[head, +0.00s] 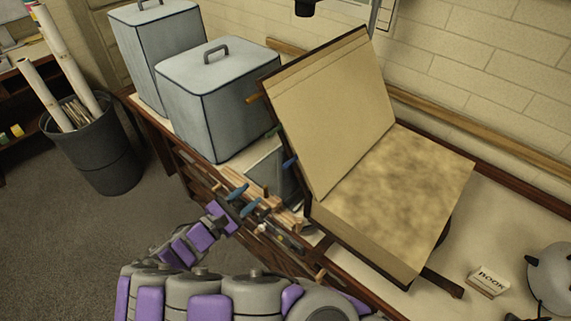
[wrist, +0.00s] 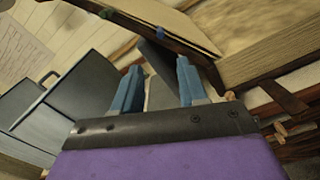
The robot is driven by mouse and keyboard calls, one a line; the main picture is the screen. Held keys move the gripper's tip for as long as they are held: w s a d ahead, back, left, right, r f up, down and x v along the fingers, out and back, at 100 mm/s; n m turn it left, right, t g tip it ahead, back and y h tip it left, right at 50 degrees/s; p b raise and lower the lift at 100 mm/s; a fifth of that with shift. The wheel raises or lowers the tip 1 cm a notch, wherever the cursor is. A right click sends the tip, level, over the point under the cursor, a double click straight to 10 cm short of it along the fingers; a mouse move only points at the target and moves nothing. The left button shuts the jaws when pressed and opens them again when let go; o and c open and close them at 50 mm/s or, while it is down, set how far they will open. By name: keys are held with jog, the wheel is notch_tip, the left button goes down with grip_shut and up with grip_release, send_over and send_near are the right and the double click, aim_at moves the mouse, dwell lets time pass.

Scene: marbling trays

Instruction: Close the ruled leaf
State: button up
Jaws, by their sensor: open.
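The ruled leaf (head: 325,110) stands raised and leaning back, a pale tan panel with a dark border and faint lines near its far end. It joins a thick block with a mottled tan top (head: 400,185) along a fold. Small orange (head: 256,98), green (head: 272,131) and blue (head: 290,163) tabs stick out along the leaf's left edge. My gripper (head: 243,202) is open, in front of the bench and lower left of the leaf, apart from it. In the wrist view my blue fingers (wrist: 158,84) have nothing held between them, and the leaf's dark edge (wrist: 150,28) runs above them.
Two grey lidded boxes (head: 220,105) (head: 160,45) stand left of the leaf. Wooden pieces (head: 245,185) lie near my gripper at the bench's front. A small block marked "BOOK" (head: 488,281) and a grey round object (head: 550,275) are at right. A bin of rolls (head: 95,150) stands on the floor.

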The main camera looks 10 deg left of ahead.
aim_at(287, 163)
jog(key=b+x, duration=0.1)
jog(key=x, duration=1.5)
jog(key=shift+w+d+b, duration=0.1)
jog(key=shift+b, duration=0.2)
jog(key=shift+c, duration=0.3)
grip_shut()
